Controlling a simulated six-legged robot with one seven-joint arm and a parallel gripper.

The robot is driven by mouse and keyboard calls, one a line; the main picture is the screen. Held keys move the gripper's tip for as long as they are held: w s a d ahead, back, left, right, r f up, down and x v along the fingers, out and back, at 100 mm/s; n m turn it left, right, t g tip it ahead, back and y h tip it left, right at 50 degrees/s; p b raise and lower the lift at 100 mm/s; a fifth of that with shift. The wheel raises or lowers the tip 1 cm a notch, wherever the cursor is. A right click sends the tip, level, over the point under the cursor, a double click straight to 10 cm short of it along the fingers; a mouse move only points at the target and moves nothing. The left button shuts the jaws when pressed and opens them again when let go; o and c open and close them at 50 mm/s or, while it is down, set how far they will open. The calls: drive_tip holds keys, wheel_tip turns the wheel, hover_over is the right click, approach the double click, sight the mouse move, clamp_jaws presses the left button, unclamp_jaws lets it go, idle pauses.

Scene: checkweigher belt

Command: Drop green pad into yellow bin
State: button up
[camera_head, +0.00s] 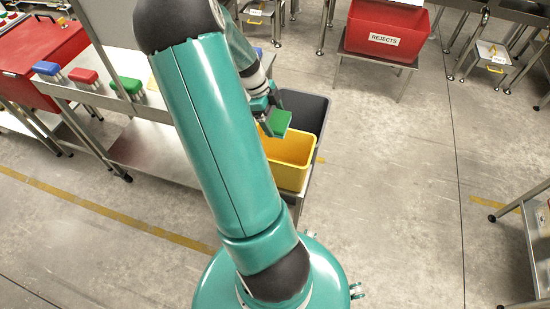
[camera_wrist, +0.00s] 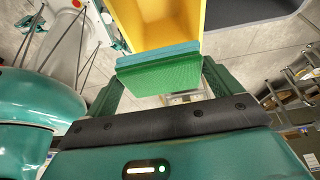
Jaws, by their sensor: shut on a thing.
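The green pad (camera_head: 279,121) is a flat green block, held in the air at the front of my gripper (camera_head: 268,119). In the wrist view the green pad (camera_wrist: 158,76) sits between the two fingers of my gripper (camera_wrist: 160,85), with a blue-teal layer along its far edge. My gripper is shut on it. The yellow bin (camera_head: 291,160) is open-topped and stands just below the pad in the head view. In the wrist view the yellow bin (camera_wrist: 160,25) shows just beyond the pad. The bin's floor is partly hidden.
A dark grey bin (camera_head: 307,108) stands directly behind the yellow one. A steel cart (camera_head: 140,150) at left carries blue, red and green blocks. A red REJECTS bin (camera_head: 385,30) stands on a stand at the back. The floor at right is mostly clear.

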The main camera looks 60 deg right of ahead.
drive_tip(key=shift+w+a, duration=0.15)
drive_tip(key=shift+w, duration=0.25)
drive_tip(key=shift+s+f, duration=0.3)
drive_tip(key=shift+f, duration=2.75)
drive_tip(key=o, duration=0.7)
drive_tip(key=shift+w, duration=0.1)
drive_tip(key=shift+a+r, duration=0.15)
drive_tip(key=shift+r, duration=1.8)
drive_tip(key=a+r, duration=0.1)
drive_tip(key=s+a+r, duration=0.1)
drive_tip(key=r, duration=0.1)
drive_tip(key=s+a+r, duration=0.1)
drive_tip(key=r, duration=0.1)
drive_tip(key=shift+s+a, duration=0.1)
drive_tip(key=shift+a, duration=0.3)
drive_tip(key=s+a+r, duration=0.1)
drive_tip(key=a, duration=0.1)
drive_tip(key=s+a+r, duration=0.1)
drive_tip(key=s+a, duration=0.1)
drive_tip(key=a, duration=0.1)
drive_tip(key=s+a+r, duration=0.1)
drive_tip(key=a+r, duration=0.1)
drive_tip(key=a, duration=0.1)
drive_tip(key=shift+s+r, duration=0.1)
drive_tip(key=shift+s, duration=0.15)
drive_tip(key=shift+a, duration=0.1)
